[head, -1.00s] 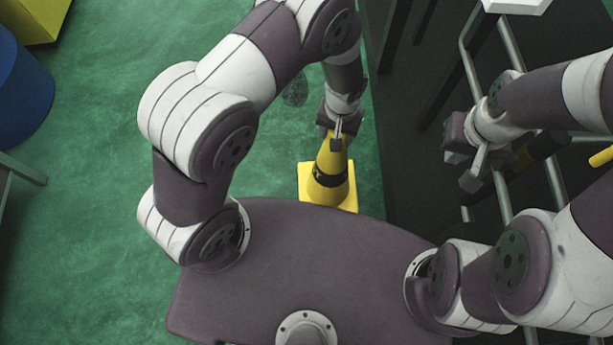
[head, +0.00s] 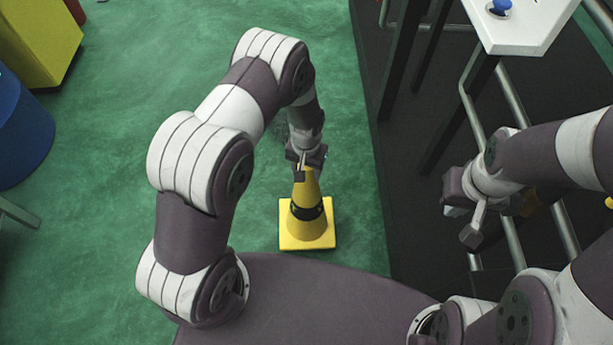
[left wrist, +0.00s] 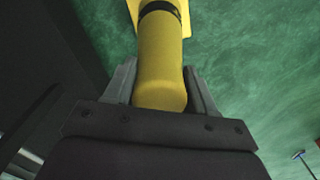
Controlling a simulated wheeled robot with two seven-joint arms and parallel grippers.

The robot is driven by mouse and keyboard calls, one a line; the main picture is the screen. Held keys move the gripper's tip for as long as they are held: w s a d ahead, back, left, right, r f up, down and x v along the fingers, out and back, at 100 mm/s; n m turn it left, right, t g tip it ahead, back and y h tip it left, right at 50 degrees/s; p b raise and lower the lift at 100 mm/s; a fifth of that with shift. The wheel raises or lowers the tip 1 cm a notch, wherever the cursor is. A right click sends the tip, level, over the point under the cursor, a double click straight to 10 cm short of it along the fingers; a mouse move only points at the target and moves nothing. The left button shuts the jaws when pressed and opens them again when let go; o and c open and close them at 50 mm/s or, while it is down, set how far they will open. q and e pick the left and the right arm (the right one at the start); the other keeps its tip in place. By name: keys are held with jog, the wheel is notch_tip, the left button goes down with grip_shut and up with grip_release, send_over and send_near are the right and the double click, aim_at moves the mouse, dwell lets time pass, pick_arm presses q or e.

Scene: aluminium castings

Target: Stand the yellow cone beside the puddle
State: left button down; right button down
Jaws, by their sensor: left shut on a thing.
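The yellow cone (head: 306,222) has a black band and a square yellow base. It is upright, and I cannot tell whether its base touches the green floor. My left gripper (head: 304,174) is shut on the cone's top from above. In the left wrist view the cone (left wrist: 161,62) lies between the two fingers (left wrist: 160,90), with its base away from me. A dark patch on the floor, likely the puddle (head: 254,121), shows behind my left arm, which partly hides it. My right gripper (head: 462,222) is at the right, away from the cone; its finger gap is unclear.
A blue round bin (head: 20,130) and a yellow box (head: 42,40) stand at the left. At the right are a dark platform (head: 405,225), metal rails (head: 512,100) and a white-topped stand (head: 520,28) with a blue knob. Green floor is clear beyond the cone.

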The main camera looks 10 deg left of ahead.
pick_arm(q)
jog(key=shift+f+b, duration=0.75)
jog(key=shift+f, duration=1.3)
jog(key=shift+c, duration=1.8)
grip_release()
